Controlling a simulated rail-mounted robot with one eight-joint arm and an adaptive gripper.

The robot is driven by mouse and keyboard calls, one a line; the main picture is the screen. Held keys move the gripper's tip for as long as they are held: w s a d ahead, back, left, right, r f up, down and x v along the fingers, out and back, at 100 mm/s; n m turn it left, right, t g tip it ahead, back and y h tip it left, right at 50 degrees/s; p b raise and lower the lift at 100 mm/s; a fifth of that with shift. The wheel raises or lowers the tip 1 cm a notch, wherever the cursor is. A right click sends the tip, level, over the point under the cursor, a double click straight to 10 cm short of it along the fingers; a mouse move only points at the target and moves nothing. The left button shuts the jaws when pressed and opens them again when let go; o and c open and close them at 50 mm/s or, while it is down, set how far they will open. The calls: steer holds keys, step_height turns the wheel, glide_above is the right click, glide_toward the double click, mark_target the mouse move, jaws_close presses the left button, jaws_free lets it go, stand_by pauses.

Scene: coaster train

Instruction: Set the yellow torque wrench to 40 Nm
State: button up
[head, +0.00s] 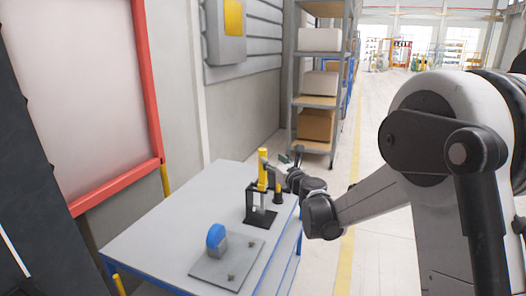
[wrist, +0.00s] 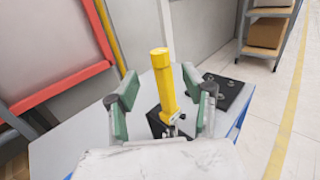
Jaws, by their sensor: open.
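The yellow torque wrench (head: 262,170) stands upright in a black stand (head: 261,217) on the workbench, handle end up. In the wrist view the yellow wrench (wrist: 163,88) rises between the two green-padded fingers of my gripper (wrist: 166,95). The fingers are spread, with visible gaps on both sides of the wrench. In the head view my gripper (head: 284,168) is at the height of the wrench's upper part, just to its right. The wrench's scale cannot be read.
A grey plate with a blue rounded part (head: 216,236) lies at the bench's near side. The bench (head: 165,225) is clear at left. Shelves (head: 318,100) stand behind.

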mark_target(264, 152)
steer(key=x, duration=0.9)
steer(key=shift+w+a+p, duration=0.15)
steer(key=shift+w+p, duration=0.05)
steer(key=shift+p, duration=0.15)
jaws_close()
